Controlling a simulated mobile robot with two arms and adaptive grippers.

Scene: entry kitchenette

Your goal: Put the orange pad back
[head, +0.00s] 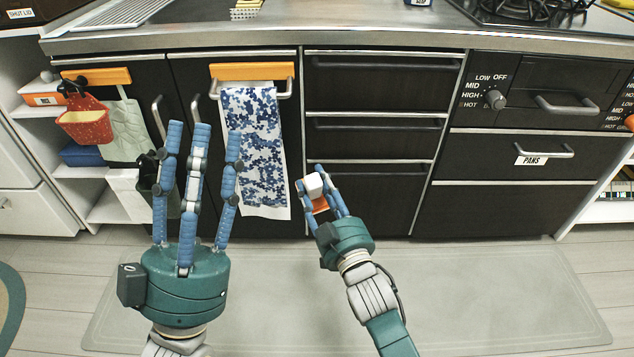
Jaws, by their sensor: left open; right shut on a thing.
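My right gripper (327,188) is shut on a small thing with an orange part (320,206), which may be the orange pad. A white block-like piece (314,185) shows between the fingertips above the orange part. I cannot tell whether the two are one piece. The fingers hide much of the held thing, which is in front of the dark drawers. My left gripper (202,132) is open and empty, its blue fingers spread upward in front of the dark cabinet doors.
A blue-patterned towel (256,150) hangs from a rail under an orange strip (251,71). Red (86,122) and pale green (124,130) mitts hang at the left. Dark drawers (372,140) and the counter edge (350,40) lie ahead. A grey mat (480,300) covers the floor.

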